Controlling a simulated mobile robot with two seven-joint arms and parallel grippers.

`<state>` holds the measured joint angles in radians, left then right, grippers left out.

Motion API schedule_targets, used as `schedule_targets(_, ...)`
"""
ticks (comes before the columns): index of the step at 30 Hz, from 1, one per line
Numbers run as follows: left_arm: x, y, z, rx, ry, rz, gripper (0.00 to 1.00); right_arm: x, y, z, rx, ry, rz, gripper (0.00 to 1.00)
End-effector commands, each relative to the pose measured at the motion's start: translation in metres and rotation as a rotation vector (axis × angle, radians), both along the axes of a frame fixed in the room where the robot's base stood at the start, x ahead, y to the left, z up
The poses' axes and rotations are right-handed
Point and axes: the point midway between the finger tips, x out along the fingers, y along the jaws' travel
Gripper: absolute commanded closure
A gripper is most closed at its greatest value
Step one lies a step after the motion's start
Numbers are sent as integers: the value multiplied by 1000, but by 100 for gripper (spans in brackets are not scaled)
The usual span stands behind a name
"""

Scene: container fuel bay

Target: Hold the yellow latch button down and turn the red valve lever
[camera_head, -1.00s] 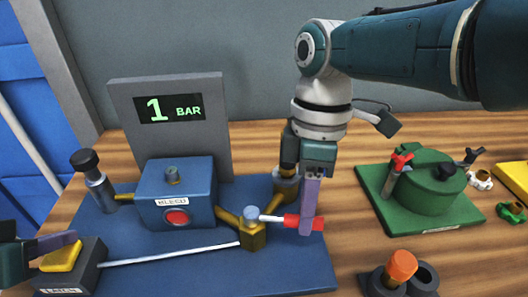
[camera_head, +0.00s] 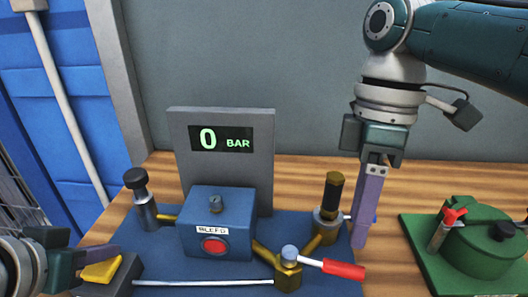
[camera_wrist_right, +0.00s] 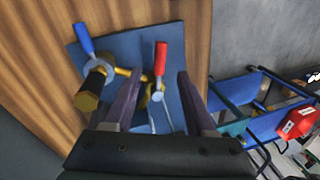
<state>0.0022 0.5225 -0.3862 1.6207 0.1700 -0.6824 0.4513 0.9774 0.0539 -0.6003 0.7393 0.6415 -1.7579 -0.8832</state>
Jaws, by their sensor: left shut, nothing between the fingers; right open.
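The yellow latch button (camera_head: 101,271) sits on a dark box at the lower left in the head view. My left gripper (camera_head: 112,254) is shut and empty, its fingertips at the button's back edge; whether they press it is unclear. The red valve lever (camera_head: 343,269) points right from its brass valve (camera_head: 288,274). It also shows in the right wrist view (camera_wrist_right: 160,58), between the fingers but apart from them. My right gripper (camera_head: 366,238) is open and empty, pointing down behind the lever's red end in the head view.
A gauge panel (camera_head: 262,170) reads 0 BAR. The blue box (camera_head: 242,240) carries a red button. A green unit (camera_head: 418,240) stands at the right.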

Motion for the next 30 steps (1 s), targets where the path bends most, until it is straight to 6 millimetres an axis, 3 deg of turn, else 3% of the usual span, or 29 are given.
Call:
schedule_targets(3, -5, 1, -8, 5, 23, 3, 100, 5, -1, 22, 0, -4, -1, 44)
schedule_targets(9, -5, 1, -8, 4, 23, 4, 100, 9, -2, 43, 1, -2, -1, 44)
schedule_targets(20, -5, 1, -8, 5, 23, 4, 100, 9, -3, 47, 1, 0, 0, 44)
schedule_targets(25, -5, 1, -8, 5, 23, 4, 100, 8, -2, 40, 2, -13, 4, 63)
schedule_targets(30, -5, 2, -8, 5, 22, 4, 100, -1, 2, 12, 5, -81, 17, 82)
